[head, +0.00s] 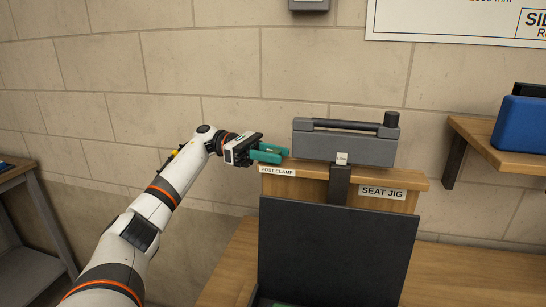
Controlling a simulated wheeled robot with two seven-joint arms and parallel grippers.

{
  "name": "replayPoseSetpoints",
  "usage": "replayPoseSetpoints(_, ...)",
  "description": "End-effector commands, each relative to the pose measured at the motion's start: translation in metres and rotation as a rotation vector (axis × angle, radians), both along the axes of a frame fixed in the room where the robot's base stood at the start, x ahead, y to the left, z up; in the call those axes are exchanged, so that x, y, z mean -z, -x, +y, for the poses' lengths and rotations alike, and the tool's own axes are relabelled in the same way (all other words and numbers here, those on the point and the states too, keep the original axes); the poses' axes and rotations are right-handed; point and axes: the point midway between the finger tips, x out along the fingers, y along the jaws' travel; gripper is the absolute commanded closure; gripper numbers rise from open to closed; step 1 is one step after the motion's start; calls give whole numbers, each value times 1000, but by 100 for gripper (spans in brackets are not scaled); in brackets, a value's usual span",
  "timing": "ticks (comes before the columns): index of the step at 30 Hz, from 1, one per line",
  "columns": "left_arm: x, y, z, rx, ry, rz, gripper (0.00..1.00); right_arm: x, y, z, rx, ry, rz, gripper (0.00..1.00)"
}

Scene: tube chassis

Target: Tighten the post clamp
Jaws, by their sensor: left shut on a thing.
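My left gripper (254,150) reaches in from the left and is shut on a teal piece (270,154). The teal piece lies at the left end of the wooden jig's top, just above the POST CLAMP label (278,172). I cannot tell how it joins the clamp, as the gripper hides part of it. My right gripper is not in view.
The wooden seat jig (409,180) stands on a wooden bench (460,275). A dark upright panel (335,255) stands in front of it. A blue case (520,124) sits on a shelf (482,135) at right. The wall (200,65) is close behind.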

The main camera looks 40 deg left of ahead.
Motion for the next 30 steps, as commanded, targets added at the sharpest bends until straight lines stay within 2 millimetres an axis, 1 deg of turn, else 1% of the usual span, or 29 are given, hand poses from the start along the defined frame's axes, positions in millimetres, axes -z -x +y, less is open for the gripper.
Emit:
replayPoseSetpoints(1,-3,-1,1,27,8,-6,90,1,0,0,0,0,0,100)
replayPoseSetpoints(6,-3,-1,0,119,6,-5,90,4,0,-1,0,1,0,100)
replayPoseSetpoints(12,-3,0,0,181,5,-5,90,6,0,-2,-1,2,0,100)
replayPoseSetpoints(28,-3,0,0,204,4,-6,90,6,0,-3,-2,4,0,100)
replayPoseSetpoints(29,-3,0,0,204,5,-6,66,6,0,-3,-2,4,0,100)
replayPoseSetpoints(30,-3,0,0,204,4,-6,59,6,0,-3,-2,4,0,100)
